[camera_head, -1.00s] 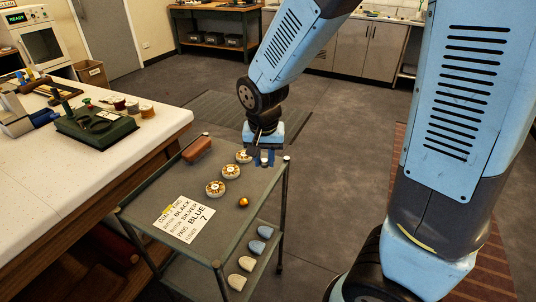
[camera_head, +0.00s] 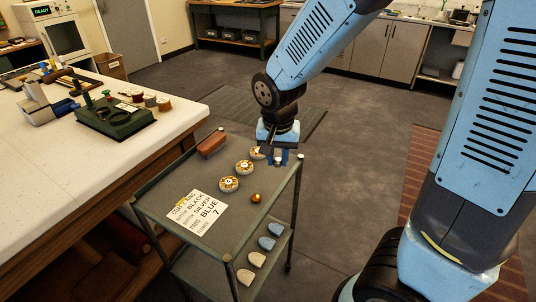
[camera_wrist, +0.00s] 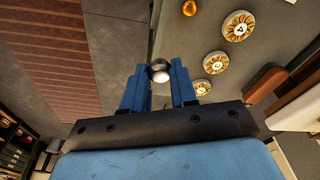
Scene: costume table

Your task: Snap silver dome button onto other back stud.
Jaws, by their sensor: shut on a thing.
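My gripper (camera_wrist: 159,76) is shut on the silver dome button (camera_wrist: 160,70), which shows between the blue fingertips in the wrist view. In the head view my gripper (camera_head: 278,160) is over the far right corner of the grey trolley top (camera_head: 240,220), and the silver button (camera_head: 278,162) is a small pale spot there. No garment with a back stud can be made out in these frames.
Several round ornate pieces (camera_head: 229,184) lie on the trolley beside a gold dome button (camera_head: 256,198), a reddish-brown block (camera_head: 211,143) and a printed card (camera_head: 197,213). Pale and blue pads (camera_head: 257,259) lie on the lower shelf. A white worktable (camera_head: 160,100) with a green fixture (camera_head: 113,118) stands left.

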